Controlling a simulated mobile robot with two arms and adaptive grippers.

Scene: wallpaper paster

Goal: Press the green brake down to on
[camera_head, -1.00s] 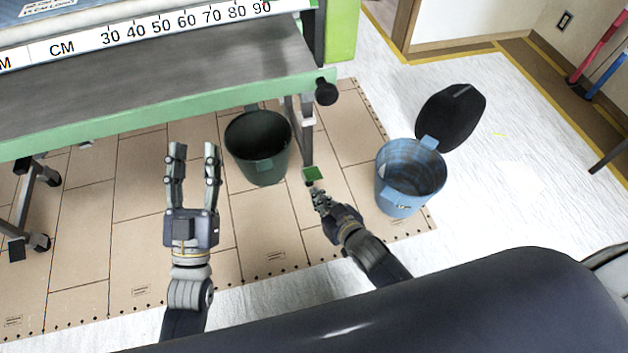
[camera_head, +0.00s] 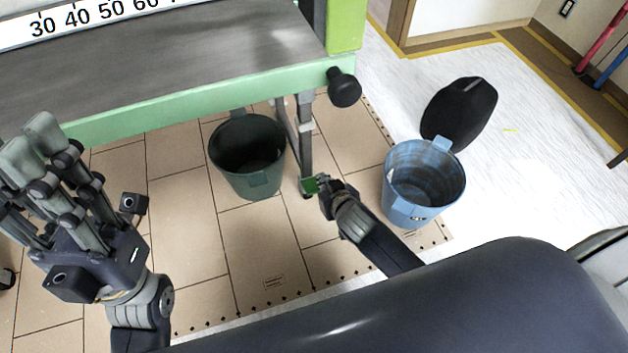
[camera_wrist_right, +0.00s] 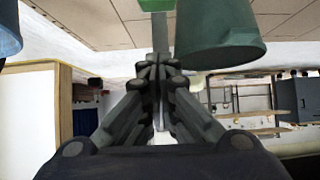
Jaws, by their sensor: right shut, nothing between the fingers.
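The green brake (camera_head: 309,186) is a small green pedal at the foot of the machine's metal leg, low near the floor. In the right wrist view, the green brake (camera_wrist_right: 157,5) shows at the top edge, partly cut off. My right gripper (camera_head: 323,183) is shut and empty, its tips right beside the brake's right edge. In the right wrist view, the closed fingertips (camera_wrist_right: 157,65) appear below the green piece; whether they touch it I cannot tell. My left gripper (camera_head: 45,165) is open and empty, raised at the left, close to the head camera.
A dark green bin (camera_head: 248,160) stands left of the leg. The machine's green-edged table (camera_head: 215,95) and a black knob (camera_head: 344,88) are above. The floor in front is clear.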

